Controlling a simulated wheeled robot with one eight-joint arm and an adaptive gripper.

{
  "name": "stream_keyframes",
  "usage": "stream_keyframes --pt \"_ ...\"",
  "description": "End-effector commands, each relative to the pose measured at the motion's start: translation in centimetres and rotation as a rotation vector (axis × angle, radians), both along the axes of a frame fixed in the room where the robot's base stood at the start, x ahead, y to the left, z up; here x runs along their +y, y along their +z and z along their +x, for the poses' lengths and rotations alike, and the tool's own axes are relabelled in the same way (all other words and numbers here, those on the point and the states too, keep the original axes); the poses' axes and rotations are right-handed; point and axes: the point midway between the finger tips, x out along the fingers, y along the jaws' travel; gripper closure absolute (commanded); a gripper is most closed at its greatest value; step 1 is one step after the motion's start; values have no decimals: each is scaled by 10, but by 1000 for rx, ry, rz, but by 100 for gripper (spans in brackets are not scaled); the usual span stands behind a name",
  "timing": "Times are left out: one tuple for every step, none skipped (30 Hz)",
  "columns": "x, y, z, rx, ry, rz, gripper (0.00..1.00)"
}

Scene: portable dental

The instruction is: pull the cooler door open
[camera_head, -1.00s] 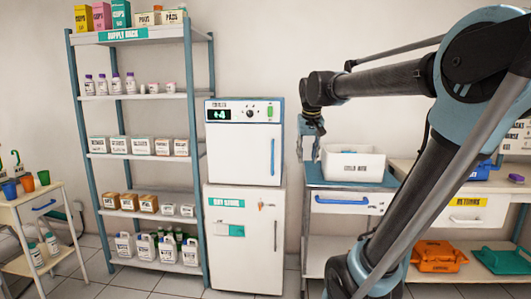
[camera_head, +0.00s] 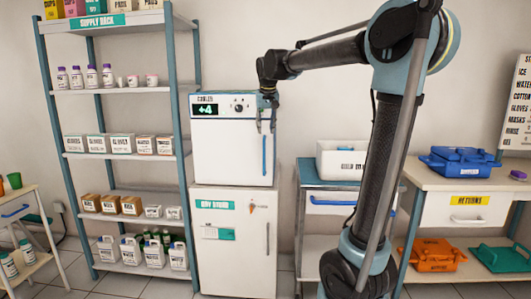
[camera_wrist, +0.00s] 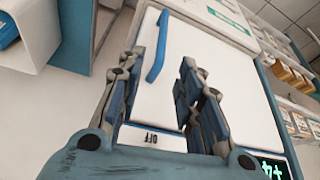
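The cooler (camera_head: 232,150) is a white box with a "+4" display, standing on a white lower cabinet. Its door looks shut. A vertical blue handle (camera_head: 264,156) runs along the door's right side. My gripper (camera_head: 266,127) points down in front of the door's upper right, at the handle's top end. In the wrist view my gripper (camera_wrist: 161,64) is open, with its fingers apart. The blue handle (camera_wrist: 157,50) shows beyond the fingertips, nearer the left finger, across the white door (camera_wrist: 184,70). I cannot tell whether a finger touches it.
A supply rack (camera_head: 120,89) with boxes and bottles stands close on the cooler's left. The lower cabinet (camera_head: 234,260) has its own grey handle. A cart with a white bin (camera_head: 340,149) stands to the right. A table (camera_head: 470,180) with a blue case is farther right.

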Motion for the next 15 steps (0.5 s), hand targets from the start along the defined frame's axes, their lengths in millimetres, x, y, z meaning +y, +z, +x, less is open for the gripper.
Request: stream_keyframes --pt "2 -9 4 0 1 0 67" --pt "3 -14 5 0 2 0 67" --pt "3 -20 8 0 2 0 67" --pt "4 -25 10 0 2 0 67" --pt "5 -30 12 0 2 0 67" --pt "5 -37 14 0 2 0 67" --pt "6 -41 16 0 3 0 67" --pt "6 -46 18 0 3 0 67" --pt "7 -53 21 0 3 0 67" --pt "7 -57 23 0 3 0 67" --pt "7 -63 25 0 3 0 67" --pt "8 -69 27 0 3 0 67" --pt "8 -74 29 0 4 1 67" --pt "9 -79 31 0 4 1 67" --pt "9 -84 33 0 4 1 67"
